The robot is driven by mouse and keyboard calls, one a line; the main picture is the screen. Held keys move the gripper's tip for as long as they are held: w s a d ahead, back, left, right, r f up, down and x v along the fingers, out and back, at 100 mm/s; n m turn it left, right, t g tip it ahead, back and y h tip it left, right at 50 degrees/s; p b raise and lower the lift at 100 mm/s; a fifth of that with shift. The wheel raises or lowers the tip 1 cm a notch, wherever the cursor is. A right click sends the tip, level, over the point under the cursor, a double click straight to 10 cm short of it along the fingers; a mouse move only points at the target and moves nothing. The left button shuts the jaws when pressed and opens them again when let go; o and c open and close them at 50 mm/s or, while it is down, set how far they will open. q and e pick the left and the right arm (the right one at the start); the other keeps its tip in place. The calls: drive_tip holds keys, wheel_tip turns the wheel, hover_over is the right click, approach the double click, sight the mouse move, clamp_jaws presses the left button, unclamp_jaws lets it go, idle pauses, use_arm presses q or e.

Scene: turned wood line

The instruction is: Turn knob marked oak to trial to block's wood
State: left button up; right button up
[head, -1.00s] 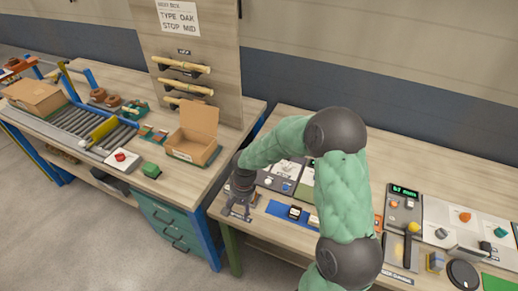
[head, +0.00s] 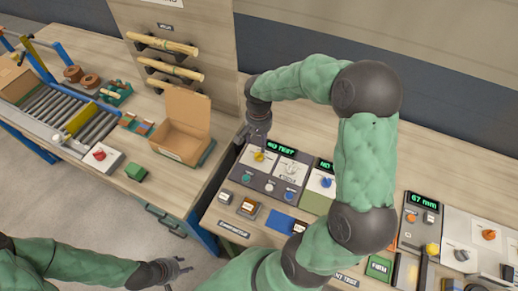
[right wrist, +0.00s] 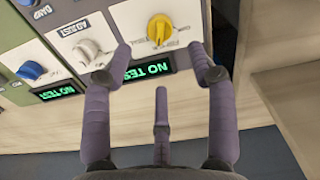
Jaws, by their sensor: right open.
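A yellow knob (head: 259,156) stands on a white dial card at the left of a grey panel (head: 262,186). My left gripper (head: 180,266) is open and empty at the lower left, over the floor.
Green displays (head: 281,147) read NO TEST. A blue mat (head: 280,222) lies on the near bench edge. My right arm covers the bench's middle.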

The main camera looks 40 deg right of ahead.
sight(259, 154)
wheel_tip(259, 154, down, 9)
drive_tip(key=shift+f+b, duration=0.1)
drive_tip(key=shift+b, duration=0.8)
drive_tip(key=c, duration=1.1)
